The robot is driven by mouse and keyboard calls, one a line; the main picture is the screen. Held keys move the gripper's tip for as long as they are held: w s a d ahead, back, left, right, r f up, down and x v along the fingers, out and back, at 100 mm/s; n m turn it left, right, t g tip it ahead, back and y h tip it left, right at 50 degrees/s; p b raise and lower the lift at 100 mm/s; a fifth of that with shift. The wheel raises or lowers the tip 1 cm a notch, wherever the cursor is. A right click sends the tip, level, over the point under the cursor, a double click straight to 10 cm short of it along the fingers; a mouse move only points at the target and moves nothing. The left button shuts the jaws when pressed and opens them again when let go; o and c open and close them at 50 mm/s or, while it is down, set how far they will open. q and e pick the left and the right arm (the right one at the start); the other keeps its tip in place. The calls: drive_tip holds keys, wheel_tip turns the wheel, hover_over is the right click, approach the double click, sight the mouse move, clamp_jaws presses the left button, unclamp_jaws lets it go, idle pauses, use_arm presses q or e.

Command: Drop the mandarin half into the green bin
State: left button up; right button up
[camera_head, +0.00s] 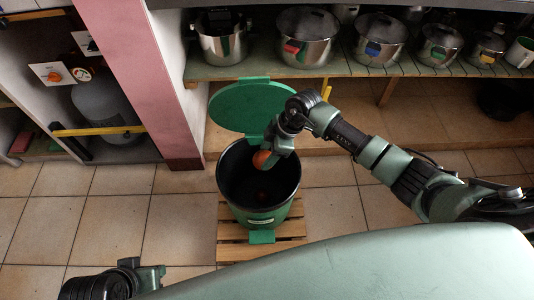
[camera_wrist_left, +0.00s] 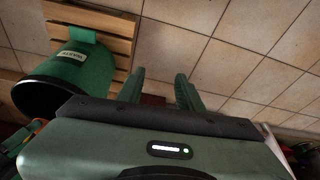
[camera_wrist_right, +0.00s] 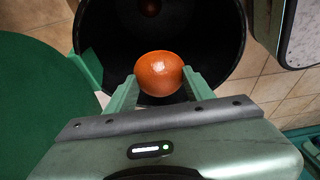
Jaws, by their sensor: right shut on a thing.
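The mandarin half (camera_wrist_right: 159,73) is orange and shows its rounded peel in the right wrist view. My right gripper (camera_wrist_right: 157,84) is shut on it and holds it over the open mouth of the green bin (camera_wrist_right: 92,66). In the head view the mandarin half (camera_head: 262,159) is at the far side of the bin opening, below my right gripper (camera_head: 268,153). The green bin (camera_head: 265,219) stands upright with its lid (camera_head: 240,106) swung open behind it. A small reddish round thing (camera_wrist_right: 149,7) lies inside the dark bin. My left gripper (camera_wrist_left: 160,90) is open and empty, near the bin's front.
The bin stands on a wooden slatted pallet (camera_head: 232,246) on the tiled floor (camera_head: 120,228). A shelf (camera_head: 232,73) with several steel pots (camera_head: 308,40) runs behind it. A pink pillar (camera_head: 171,75) and a grey gas bottle (camera_head: 103,108) are at left.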

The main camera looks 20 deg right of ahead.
drive_tip(key=o, duration=1.5)
drive_tip(key=shift+c, duration=0.2)
drive_tip(key=p+v, duration=0.2)
drive_tip(key=v, duration=0.3)
drive_tip(key=shift+d+r, duration=0.1)
drive_tip(key=shift+r, duration=0.25)
use_arm(q)
drive_tip(key=shift+w+d+f, duration=0.1)
drive_tip(key=shift+w+f, duration=0.35)
drive_tip(key=shift+f, duration=0.2)
use_arm(e)
drive_tip(key=shift+v, duration=1.05)
